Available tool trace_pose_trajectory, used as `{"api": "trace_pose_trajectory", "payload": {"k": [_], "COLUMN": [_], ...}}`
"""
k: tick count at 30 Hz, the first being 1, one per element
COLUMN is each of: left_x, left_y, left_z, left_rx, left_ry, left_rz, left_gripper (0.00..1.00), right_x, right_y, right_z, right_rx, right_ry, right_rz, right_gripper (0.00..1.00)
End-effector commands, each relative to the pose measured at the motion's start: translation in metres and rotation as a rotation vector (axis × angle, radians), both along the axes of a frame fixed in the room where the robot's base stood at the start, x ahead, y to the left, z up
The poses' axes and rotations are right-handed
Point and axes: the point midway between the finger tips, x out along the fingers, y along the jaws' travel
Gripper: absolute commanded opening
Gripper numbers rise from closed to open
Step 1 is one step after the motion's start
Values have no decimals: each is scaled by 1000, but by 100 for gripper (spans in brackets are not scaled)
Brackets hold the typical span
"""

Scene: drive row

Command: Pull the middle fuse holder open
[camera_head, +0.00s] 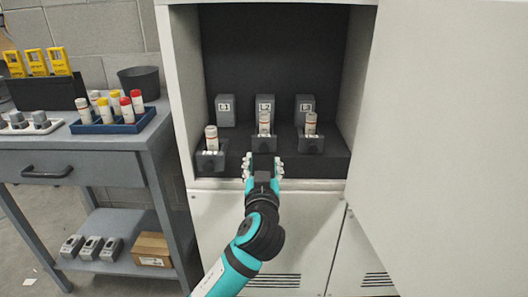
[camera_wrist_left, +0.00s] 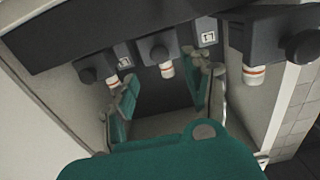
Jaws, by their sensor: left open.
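The middle fuse holder (camera_head: 264,144), below the block marked L2 (camera_head: 265,102), has a dark front with a knob and bears a white fuse with a red band (camera_head: 264,122). It also shows in the left wrist view (camera_wrist_left: 152,48), its fuse (camera_wrist_left: 167,70) pointing down the picture. My left gripper (camera_head: 263,166) is open just in front of this holder; its fingers (camera_wrist_left: 163,92) are spread to either side in the left wrist view, with nothing between them. I cannot tell whether they touch it.
The left holder (camera_head: 210,161) sticks out further than the right holder (camera_head: 311,144); both bear fuses. The cabinet's side walls bound the bay. A workbench (camera_head: 70,140) at left has a blue fuse tray (camera_head: 112,127) and a dark bin (camera_head: 139,82). A pale panel (camera_head: 450,150) fills the right.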

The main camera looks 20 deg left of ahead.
Motion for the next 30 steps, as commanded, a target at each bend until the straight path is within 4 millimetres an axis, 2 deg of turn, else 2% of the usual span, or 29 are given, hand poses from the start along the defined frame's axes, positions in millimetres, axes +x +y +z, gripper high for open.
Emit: {"api": "trace_pose_trajectory", "payload": {"k": [3,10,15,23,30], "left_x": [26,59,69,70,70], "left_y": [8,17,20,20,20], "left_z": [0,0,0,0,-1], "left_rx": [3,2,0,0,0], "left_ry": [-1,0,0,1,1], "left_rz": [2,1,0,0,0], "left_gripper": [50,50,50,50,22], "right_x": [0,0,0,0,0], "right_y": [0,0,0,0,0], "right_z": [-4,-7,-8,-8,-8], "right_rx": [0,0,0,0,0], "right_ry": [0,0,0,0,0], "right_rz": [0,0,0,0,0], "right_gripper": [58,58,58,58,58]}}
